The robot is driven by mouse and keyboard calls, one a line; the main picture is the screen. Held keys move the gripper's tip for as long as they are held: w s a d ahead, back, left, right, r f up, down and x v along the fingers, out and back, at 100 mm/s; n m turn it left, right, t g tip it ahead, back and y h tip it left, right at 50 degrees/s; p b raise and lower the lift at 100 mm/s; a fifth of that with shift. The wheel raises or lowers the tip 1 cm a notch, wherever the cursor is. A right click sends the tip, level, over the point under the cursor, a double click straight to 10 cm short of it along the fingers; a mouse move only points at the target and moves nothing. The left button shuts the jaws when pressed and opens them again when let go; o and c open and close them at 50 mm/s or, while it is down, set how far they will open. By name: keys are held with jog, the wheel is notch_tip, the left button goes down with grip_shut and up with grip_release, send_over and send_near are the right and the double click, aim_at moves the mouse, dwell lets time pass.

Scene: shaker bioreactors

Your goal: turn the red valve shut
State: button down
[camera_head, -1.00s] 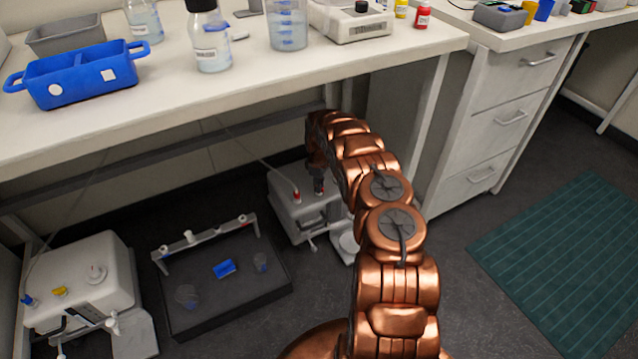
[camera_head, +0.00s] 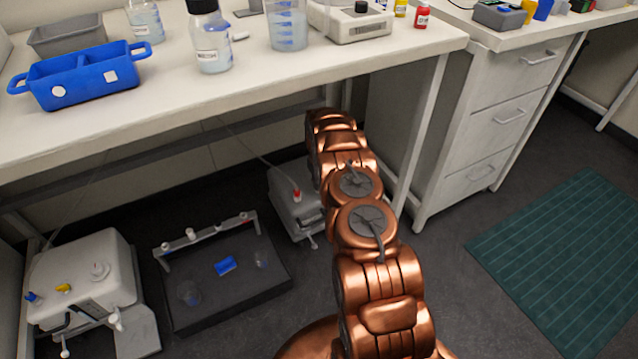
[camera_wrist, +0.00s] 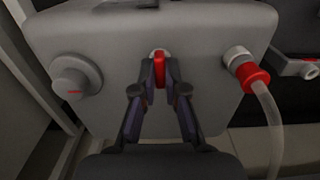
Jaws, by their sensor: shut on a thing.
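The red valve (camera_wrist: 160,74) shows in the wrist view as a small red handle on a pale stub, on the top of a grey-white box unit (camera_wrist: 205,35). My gripper (camera_wrist: 159,75) is shut on the red valve, one dark fingertip on each side. The handle points roughly along the picture's vertical between the fingers. In the head view the unit (camera_head: 284,213) stands on the floor under the bench, partly covered by my copper arm. My gripper and the valve are hidden behind the arm there.
A red hose fitting (camera_wrist: 252,77) with a clear hose is right of the valve, and a grey knob (camera_wrist: 76,82) is left. A dark shaker tray (camera_head: 215,305) and a second white unit (camera_head: 75,265) stand left. The bench (camera_head: 130,120) overhangs; a drawer cabinet (camera_head: 490,125) stands right.

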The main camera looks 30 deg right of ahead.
dwell(0.5)
jog(key=c, duration=1.2)
grip_release()
jog(key=shift+r, duration=0.1)
notch_tip(320, 180, up, 7)
jog(key=shift+r, duration=0.15)
jog(key=shift+s, duration=0.1)
